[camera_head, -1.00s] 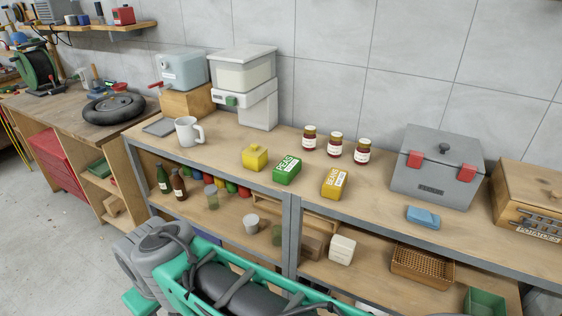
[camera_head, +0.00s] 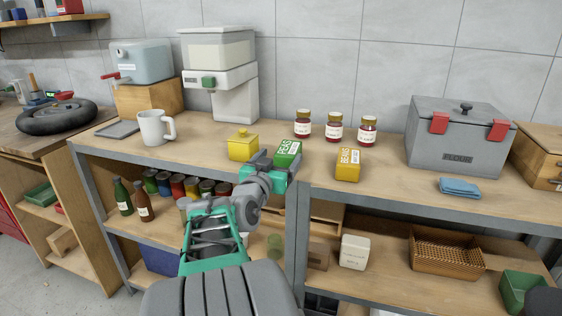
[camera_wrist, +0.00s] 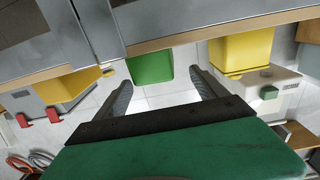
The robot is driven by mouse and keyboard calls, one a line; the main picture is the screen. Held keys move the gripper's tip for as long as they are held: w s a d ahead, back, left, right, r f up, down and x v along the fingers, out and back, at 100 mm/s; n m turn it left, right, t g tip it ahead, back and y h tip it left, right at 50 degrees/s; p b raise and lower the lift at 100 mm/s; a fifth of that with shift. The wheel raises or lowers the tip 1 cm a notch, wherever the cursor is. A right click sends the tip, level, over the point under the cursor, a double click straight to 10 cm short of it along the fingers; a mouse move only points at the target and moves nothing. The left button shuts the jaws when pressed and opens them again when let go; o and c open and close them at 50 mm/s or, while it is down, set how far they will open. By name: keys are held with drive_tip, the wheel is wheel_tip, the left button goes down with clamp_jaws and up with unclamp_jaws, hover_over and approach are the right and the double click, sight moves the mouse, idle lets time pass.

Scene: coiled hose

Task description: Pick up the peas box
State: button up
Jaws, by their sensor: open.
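The green peas box (camera_head: 289,149) stands near the front edge of the upper shelf, between a yellow lidded pot and the yellow beans box (camera_head: 347,164). My gripper (camera_head: 274,170) is at the shelf's front edge, just in front of the peas box and partly covering its lower part. In the wrist view, the peas box (camera_wrist: 150,66) lies just beyond and between my two spread fingers (camera_wrist: 160,90). The gripper is open, with nothing held. Whether a finger touches the box cannot be told.
The yellow pot (camera_head: 243,146) is close left of the peas box. Three jars (camera_head: 335,128) stand behind. A mug (camera_head: 156,128), a grey flour bin (camera_head: 458,140) and a blue cloth (camera_head: 460,187) are farther away. The metal shelf edge (camera_head: 400,205) runs below my gripper.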

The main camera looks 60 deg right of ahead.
sight(287, 148)
drive_tip(key=d, duration=0.6)
drive_tip(key=shift+w+d+f, duration=0.2)
drive_tip(key=shift+w+d, duration=0.05)
drive_tip(key=shift+w, duration=0.15)
drive_tip(key=shift+c, duration=0.4)
clamp_jaws()
